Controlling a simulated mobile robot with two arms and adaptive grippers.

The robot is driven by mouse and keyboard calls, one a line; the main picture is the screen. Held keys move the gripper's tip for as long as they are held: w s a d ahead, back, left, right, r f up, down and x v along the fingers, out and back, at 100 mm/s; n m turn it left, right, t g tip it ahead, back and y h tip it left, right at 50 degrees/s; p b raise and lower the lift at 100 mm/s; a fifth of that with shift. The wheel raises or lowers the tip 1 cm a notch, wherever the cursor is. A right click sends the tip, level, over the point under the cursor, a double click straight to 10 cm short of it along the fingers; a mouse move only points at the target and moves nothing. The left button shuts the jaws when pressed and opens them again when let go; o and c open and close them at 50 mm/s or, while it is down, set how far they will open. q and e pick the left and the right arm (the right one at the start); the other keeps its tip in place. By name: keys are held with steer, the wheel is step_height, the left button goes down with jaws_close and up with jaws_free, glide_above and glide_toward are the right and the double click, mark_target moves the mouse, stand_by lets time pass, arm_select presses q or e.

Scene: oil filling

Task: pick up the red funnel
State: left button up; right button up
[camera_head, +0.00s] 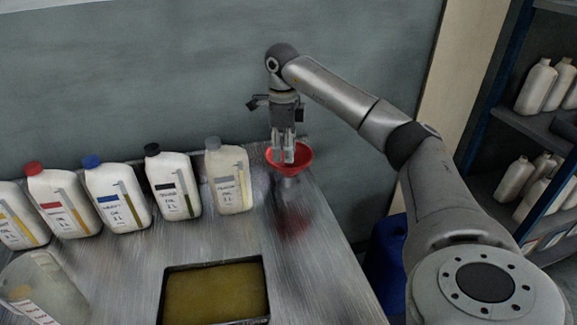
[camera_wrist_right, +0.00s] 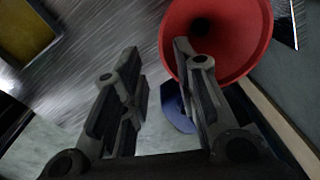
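The red funnel (camera_head: 304,156) is upright near the far right corner of the metal table, wide mouth up, with a grey part below it. My right gripper (camera_head: 284,157) points down over the funnel, its fingertips at the mouth. In the right wrist view, the funnel (camera_wrist_right: 240,40) is at upper right. There, the right gripper (camera_wrist_right: 157,50) is open with a clear gap; one finger overlaps the funnel's mouth and the other is outside the rim. Contact cannot be told. My left gripper is not in view.
A row of white bottles with coloured caps stands along the table's back, the grey-capped bottle (camera_head: 229,178) closest to the funnel. An oil-filled tray (camera_head: 213,293) and a clear jug (camera_head: 42,288) are in front. A blue barrel (camera_head: 392,262) and shelves (camera_head: 530,122) are at right.

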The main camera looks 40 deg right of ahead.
mark_target(289, 168)
steer(key=shift+d+f+p, duration=0.2)
steer(key=shift+f+p, duration=0.05)
steer(key=shift+f, duration=1.15)
steer(key=shift+d+f+p, duration=0.15)
steer(key=shift+f+p, duration=0.05)
steer(key=shift+f, duration=1.15)
jaws_close()
